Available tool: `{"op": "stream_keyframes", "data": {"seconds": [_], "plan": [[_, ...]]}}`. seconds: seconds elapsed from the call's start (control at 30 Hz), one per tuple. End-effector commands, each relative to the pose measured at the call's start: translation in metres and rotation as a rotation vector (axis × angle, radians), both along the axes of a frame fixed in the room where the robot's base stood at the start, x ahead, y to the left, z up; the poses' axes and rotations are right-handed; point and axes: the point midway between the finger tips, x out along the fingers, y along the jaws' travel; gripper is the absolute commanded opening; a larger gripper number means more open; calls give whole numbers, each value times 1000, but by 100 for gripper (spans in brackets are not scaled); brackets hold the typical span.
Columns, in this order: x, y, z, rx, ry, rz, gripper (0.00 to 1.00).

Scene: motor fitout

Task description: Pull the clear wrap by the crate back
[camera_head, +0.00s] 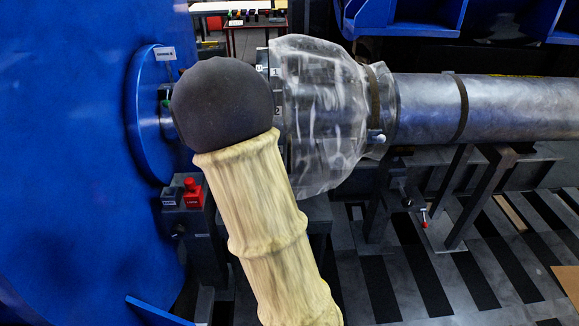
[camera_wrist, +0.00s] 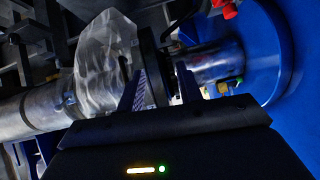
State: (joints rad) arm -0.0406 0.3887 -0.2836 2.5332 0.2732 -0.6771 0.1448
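The clear wrap (camera_head: 325,110) is a crinkled, see-through bag around the coupling end of the grey metal shaft, bunched at a dark strap (camera_head: 374,92) on its right. A small pale knob (camera_head: 377,137) sits below the strap. In the wrist view the wrap (camera_wrist: 102,58) lies left of my fingers. My gripper (camera_wrist: 162,88) has its two fingers apart, with a dark flange edge (camera_wrist: 150,65) showing between and beyond them. I see no wrap held between them. In the head view my dark-capped, cream-sleeved arm hides the gripper and part of the coupling.
A large blue housing (camera_head: 70,130) fills the left. The metal shaft (camera_head: 510,107) runs right on a dark stand (camera_head: 475,190). Blue open-fronted crates (camera_head: 405,28) hang above the shaft. A red button (camera_head: 191,185) is on a box at lower left. Striped floor shows at lower right.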

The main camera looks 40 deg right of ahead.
Motion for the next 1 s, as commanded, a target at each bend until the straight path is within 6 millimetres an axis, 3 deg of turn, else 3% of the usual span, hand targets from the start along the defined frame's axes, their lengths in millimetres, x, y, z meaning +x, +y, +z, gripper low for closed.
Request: {"op": "stream_keyframes", "data": {"seconds": [0.03,0.1,0.33,0.53,1.0], "plan": [[3,-17,-23,-44,-48,-44,36],[7,-39,-31,-111,-128,-103,36],[3,-95,-41,-362,-359,-227,36],[-1,-107,-32,-468,-445,-248,36],[1,-112,-28,-469,-449,-247,36]]}}
